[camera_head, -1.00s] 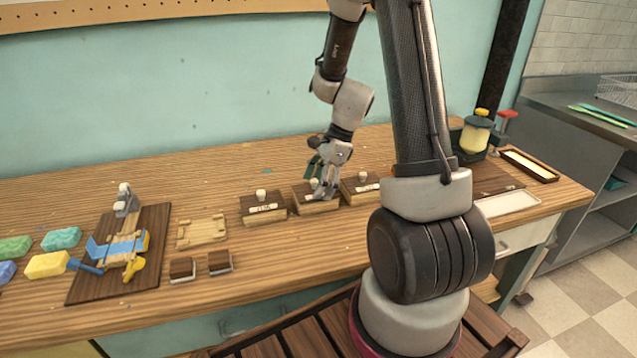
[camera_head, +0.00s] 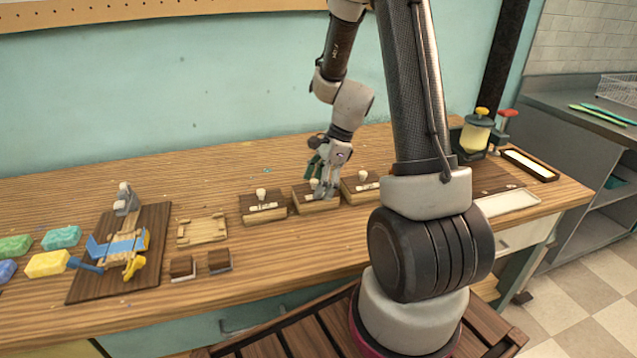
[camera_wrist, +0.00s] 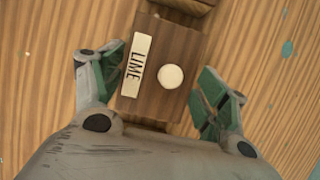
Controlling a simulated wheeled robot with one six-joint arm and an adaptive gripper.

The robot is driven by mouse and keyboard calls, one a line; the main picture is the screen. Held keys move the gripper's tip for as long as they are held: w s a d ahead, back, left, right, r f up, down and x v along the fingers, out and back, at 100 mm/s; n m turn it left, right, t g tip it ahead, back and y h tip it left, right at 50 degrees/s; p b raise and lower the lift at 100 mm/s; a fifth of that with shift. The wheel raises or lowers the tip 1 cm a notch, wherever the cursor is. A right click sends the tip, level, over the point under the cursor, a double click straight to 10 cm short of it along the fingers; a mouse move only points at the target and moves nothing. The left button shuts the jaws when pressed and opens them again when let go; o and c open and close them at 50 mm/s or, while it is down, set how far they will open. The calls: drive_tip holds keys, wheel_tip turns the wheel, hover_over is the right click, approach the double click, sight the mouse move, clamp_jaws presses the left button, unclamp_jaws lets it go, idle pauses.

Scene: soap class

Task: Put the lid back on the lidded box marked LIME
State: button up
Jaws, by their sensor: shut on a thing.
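The dark wooden lid (camera_wrist: 167,102) with a pale LIME label (camera_wrist: 137,66) and a white round knob (camera_wrist: 171,76) fills the middle of the wrist view. My gripper (camera_wrist: 160,85) is shut on the lid, with green-padded fingers at its two opposite sides. In the head view my gripper (camera_head: 320,188) is at the middle of three boxes in a row. The light wooden body of that box (camera_head: 318,207) shows beneath the lid. My fingers partly cover them, and I cannot tell whether the lid is fully seated.
Similar lidded boxes stand close on the left (camera_head: 264,215) and right (camera_head: 358,197). A wooden frame (camera_head: 202,229), two small dark blocks (camera_head: 182,268) and a dark board (camera_head: 83,287) with a blue-and-yellow tool lie left. The bench front before the boxes is clear.

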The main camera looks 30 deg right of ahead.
drive_tip(key=o, duration=1.1)
drive_tip(key=shift+c, duration=0.2)
drive_tip(key=shift+r, duration=3.45)
clamp_jaws()
